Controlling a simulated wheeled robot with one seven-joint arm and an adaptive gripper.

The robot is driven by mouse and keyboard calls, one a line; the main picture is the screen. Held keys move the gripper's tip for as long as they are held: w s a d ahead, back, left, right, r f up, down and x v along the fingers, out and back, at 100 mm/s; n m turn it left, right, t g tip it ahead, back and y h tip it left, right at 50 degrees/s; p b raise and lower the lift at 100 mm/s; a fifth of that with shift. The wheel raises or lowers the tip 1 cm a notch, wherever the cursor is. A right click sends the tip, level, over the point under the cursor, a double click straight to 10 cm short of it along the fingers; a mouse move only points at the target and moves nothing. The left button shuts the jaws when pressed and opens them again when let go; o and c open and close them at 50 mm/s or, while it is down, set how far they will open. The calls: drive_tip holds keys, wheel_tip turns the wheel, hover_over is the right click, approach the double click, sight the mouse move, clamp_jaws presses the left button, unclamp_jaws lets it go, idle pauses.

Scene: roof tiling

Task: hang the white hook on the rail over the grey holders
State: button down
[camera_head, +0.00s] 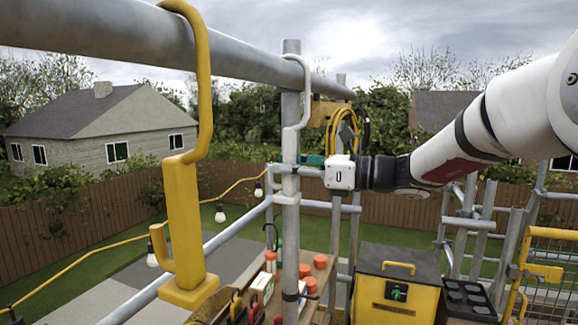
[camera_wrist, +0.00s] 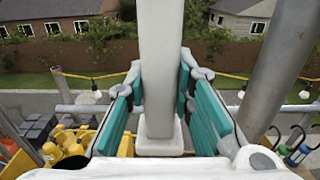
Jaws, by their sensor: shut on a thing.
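The white hook (camera_head: 304,95) is at the thick grey rail (camera_head: 130,35), beside an upright post (camera_head: 291,200). Its curved top reaches over the rail and its bend passes in front of it; whether it rests there I cannot tell. Its lower part is largely hidden by the post. My gripper (camera_head: 312,160) is below the rail, shut on the hook's shank. In the wrist view the shank (camera_wrist: 160,70) stands upright between the teal finger pads (camera_wrist: 160,112), with a wider foot at the bottom. A dark grey slotted tray (camera_head: 466,297), possibly the grey holders, is at lower right.
A large yellow hook (camera_head: 182,215) hangs on the rail at the near left. A yellow and black box (camera_head: 395,285) and a bench with orange-topped items (camera_head: 320,262) stand below. Posts and lower rails (camera_head: 215,240) surround my gripper. A cable with bulbs runs behind.

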drive_tip(key=c, duration=1.3)
unclamp_jaws()
drive_tip(key=shift+d, duration=0.1)
drive_tip(key=v, duration=1.2)
drive_tip(key=s+a+f+n+g+h+b, duration=0.1)
drive_tip(key=s+a+f+n+g+h, duration=0.1)
drive_tip(key=s+f+n+h, duration=0.45)
drive_tip(key=s+a+f+n+g+h+b, duration=0.1)
drive_tip(key=s+a+f+n+g+h, duration=0.2)
drive_tip(key=s, duration=0.6)
drive_tip(key=s+d+f+n+t+h, duration=0.1)
drive_tip(key=s+d+f+n+h, duration=0.1)
drive_tip(key=s+d+n, duration=0.1)
drive_tip(key=s+d+f+n+t+h+b, duration=0.1)
drive_tip(key=s+d+f+n+t+h, duration=0.1)
drive_tip(key=d+n, duration=0.3)
drive_tip(key=s+d+f+n+t+h, duration=0.1)
drive_tip(key=s+d+f+n+h, duration=0.2)
drive_tip(key=s+d+f+n, duration=0.1)
drive_tip(key=shift+s+d+f+n+h+b, duration=0.15)
drive_tip(key=shift+d+b, duration=0.05)
drive_tip(key=shift+d, duration=0.2)
drive_tip(key=shift+s+d+f+n+h+b, duration=0.1)
drive_tip(key=shift+s+d+b, duration=0.1)
drive_tip(key=shift+d, duration=0.2)
